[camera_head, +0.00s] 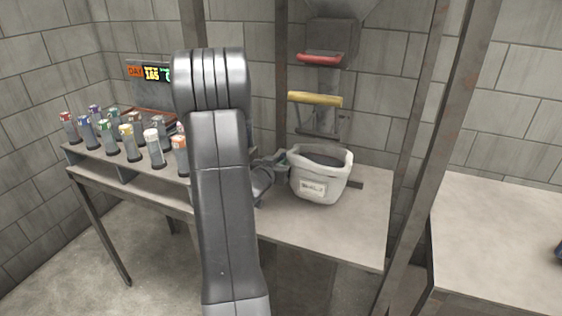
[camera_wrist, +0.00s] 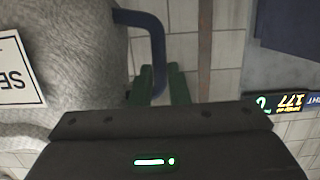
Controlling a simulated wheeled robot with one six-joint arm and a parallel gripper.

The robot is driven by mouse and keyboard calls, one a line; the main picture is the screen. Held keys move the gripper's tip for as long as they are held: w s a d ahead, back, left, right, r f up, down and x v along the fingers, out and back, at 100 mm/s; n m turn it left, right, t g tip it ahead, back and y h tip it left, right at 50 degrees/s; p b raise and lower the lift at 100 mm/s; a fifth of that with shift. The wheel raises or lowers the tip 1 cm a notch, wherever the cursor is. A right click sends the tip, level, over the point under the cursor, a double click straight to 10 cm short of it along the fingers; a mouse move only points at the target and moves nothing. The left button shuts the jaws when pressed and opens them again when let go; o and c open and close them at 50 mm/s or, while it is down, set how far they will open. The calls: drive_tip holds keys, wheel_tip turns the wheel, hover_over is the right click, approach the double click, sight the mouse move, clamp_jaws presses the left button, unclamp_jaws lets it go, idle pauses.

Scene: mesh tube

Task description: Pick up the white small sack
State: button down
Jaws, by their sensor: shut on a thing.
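The white small sack (camera_head: 319,187) is open-topped with a label on its front, and it stands upright at the table in the head view. Whether it touches the tabletop is hard to tell. My gripper (camera_head: 284,162) is at the sack's left rim, shut on it as far as the small view shows. In the wrist view the sack (camera_wrist: 75,60) fills the upper left, with part of its label and a dark blue handle-like loop beside it. Green finger parts (camera_wrist: 165,88) show close to that loop. My arm hides the middle of the table.
A red handle (camera_head: 320,57) and a yellow handle (camera_head: 315,99) hang above the sack. Metal posts (camera_head: 430,130) stand to the right, before another table (camera_head: 500,235).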

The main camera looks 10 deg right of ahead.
drive_tip(key=f+b+v, duration=0.1)
drive_tip(key=f+v, duration=0.2)
drive_tip(key=v, duration=1.1)
drive_tip(key=shift+s+a+r, duration=0.2)
drive_tip(key=shift+s+a, duration=0.1)
drive_tip(key=shift+s, duration=0.2)
